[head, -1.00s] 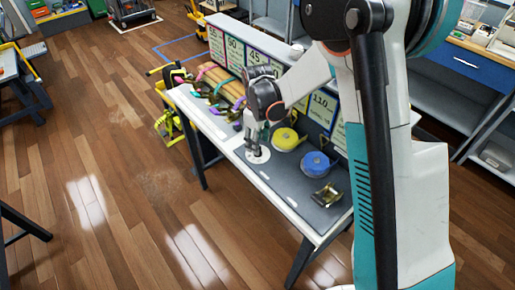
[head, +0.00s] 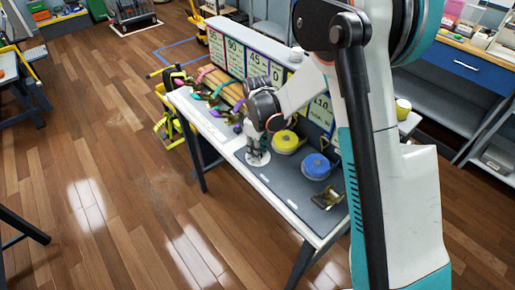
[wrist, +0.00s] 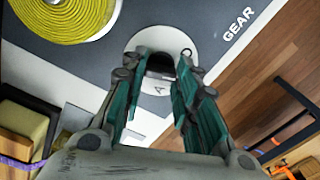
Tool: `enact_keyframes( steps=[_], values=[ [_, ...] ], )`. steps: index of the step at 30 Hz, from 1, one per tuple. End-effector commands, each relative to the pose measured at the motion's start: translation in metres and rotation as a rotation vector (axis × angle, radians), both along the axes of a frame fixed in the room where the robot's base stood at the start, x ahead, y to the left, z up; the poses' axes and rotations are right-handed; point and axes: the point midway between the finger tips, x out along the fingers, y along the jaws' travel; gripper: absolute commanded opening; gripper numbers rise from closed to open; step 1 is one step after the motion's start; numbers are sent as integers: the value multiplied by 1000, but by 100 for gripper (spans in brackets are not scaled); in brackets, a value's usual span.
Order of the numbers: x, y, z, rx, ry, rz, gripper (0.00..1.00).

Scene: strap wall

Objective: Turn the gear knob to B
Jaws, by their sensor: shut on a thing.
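The gear knob (wrist: 160,66) is a dark knob on a round white dial plate (head: 259,160) on the bench's grey mat. In the wrist view the letter "A" shows on the plate (wrist: 150,40), and "GEAR" is printed on the mat beside it. My gripper (wrist: 162,60) is above the plate with one teal finger on each side of the knob, shut on it. In the head view my gripper (head: 255,146) points down at the plate and hides most of the knob. I cannot read which mark the knob points to.
A yellow strap roll (head: 287,142) stands close by the dial, and a blue strap roll (head: 316,166) and a brass buckle (head: 328,196) lie farther along the bench. Numbered cards (head: 235,55) line the board behind. Coloured straps (head: 215,92) lie at the far end. The floor in front is clear.

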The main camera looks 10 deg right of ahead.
Motion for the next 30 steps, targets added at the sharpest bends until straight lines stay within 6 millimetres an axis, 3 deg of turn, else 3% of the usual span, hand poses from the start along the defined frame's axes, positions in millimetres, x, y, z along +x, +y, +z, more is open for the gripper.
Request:
enact_keyframes(
  steps=[8,30],
  values=[
    [0,0,-1,0,0,-79,4],
    [1,-1,0,0,0,-599,4]
  ],
)
